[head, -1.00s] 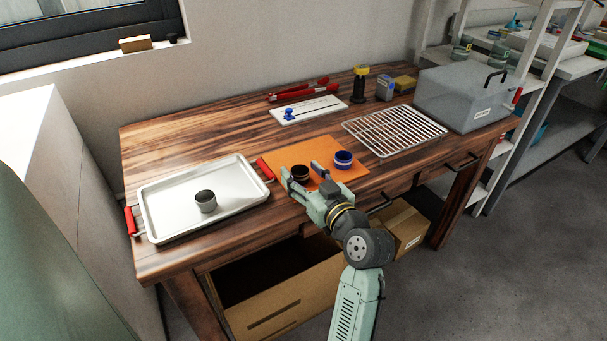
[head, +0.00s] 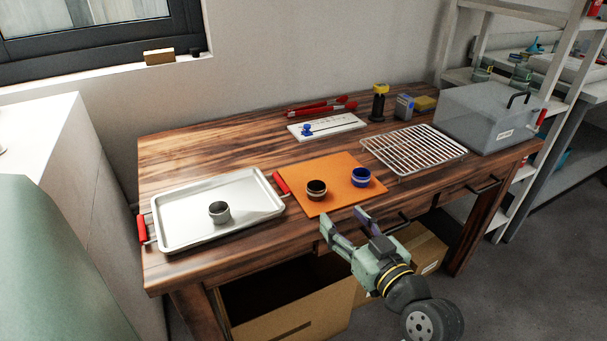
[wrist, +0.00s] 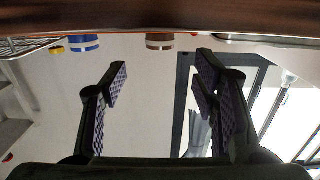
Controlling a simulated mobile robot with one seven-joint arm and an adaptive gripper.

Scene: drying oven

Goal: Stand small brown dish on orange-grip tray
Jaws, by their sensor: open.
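The small brown dish (head: 316,190) stands upright on an orange mat (head: 343,205), left of a blue dish (head: 360,178). In the wrist view, which looks upside down, the brown dish (wrist: 160,41) lies between and beyond my fingertips. The white tray (head: 225,187) with red-orange grips is on the table's left; a small grey dish (head: 219,212) stands on it. My gripper (head: 342,216) is open and empty at the table's front edge, in front of the mat and apart from the dishes. The wrist view also shows my gripper (wrist: 162,62) with its fingers spread.
A wire rack (head: 413,149) lies right of the mat, with a clear box (head: 487,118) beyond it. A white board (head: 327,127) and red tongs (head: 322,106) lie at the back. Bare wood separates the tray from the back wall. Open cardboard boxes stand below.

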